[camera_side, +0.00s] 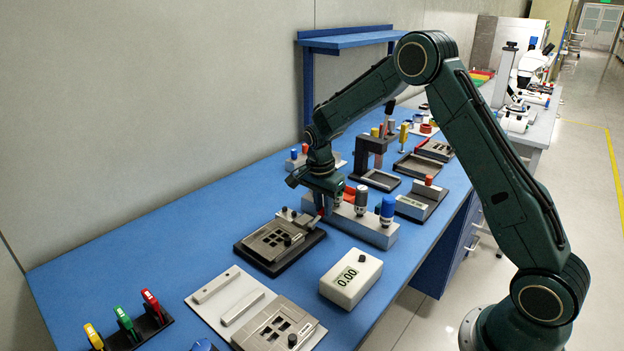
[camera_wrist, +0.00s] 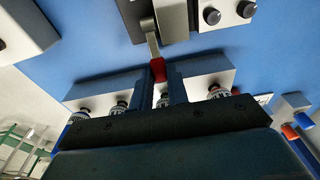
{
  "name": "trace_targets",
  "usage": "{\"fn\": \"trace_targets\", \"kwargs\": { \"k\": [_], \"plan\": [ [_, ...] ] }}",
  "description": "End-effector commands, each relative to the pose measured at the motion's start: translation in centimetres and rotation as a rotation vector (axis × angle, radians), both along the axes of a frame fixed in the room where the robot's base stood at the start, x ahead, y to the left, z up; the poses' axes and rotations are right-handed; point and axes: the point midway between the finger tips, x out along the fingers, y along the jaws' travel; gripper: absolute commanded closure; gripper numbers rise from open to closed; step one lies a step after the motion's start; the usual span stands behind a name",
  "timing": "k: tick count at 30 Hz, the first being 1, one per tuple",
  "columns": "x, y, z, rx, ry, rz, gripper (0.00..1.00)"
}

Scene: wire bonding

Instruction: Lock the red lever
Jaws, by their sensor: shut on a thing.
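The red lever's grip (camera_wrist: 158,70) sits between the two fingers of my gripper (camera_wrist: 156,78) in the wrist view. My gripper is shut on it. A bare metal arm (camera_wrist: 150,30) runs from the red grip up to a grey fixture at the top of that view. In the side view my gripper (camera_side: 319,207) points down at the back right corner of a dark fixture (camera_side: 262,250) with square openings. The red grip is mostly hidden there by the fingers, so the lever's exact angle is hard to tell.
A grey block (camera_side: 372,232) with upright bottles or knobs stands close to the right of my gripper. A white box with a 0.00 display (camera_side: 350,278) and another grey fixture (camera_side: 275,325) are nearer. Colored-handled tools (camera_side: 125,322) stand at front left. The blue bench (camera_side: 150,235) is clear left of the fixture.

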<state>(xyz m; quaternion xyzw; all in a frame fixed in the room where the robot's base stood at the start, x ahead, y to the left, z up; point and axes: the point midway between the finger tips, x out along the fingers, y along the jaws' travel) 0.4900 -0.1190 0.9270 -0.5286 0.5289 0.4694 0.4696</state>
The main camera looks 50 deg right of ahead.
Motion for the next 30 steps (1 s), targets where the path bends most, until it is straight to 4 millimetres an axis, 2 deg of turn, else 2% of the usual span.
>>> {"fn": "trace_targets", "kwargs": {
  "k": [1,3,4,14,19,23,30],
  "plan": [
    [0.0,0.1,0.0,0.001,0.000,0.002,0.78],
    [0.0,0.1,0.0,0.000,0.000,0.002,0.64],
    [0.0,0.1,0.0,0.000,0.000,0.002,0.62],
    [0.0,0.0,0.1,-0.001,-0.001,0.001,0.62],
    [0.1,0.1,0.9,-0.002,-0.003,0.001,0.62],
    [0.1,0.2,2.1,-0.002,-0.003,0.001,0.62],
    [0.1,0.7,5.7,-0.001,-0.004,0.001,0.62]
  ]
}}
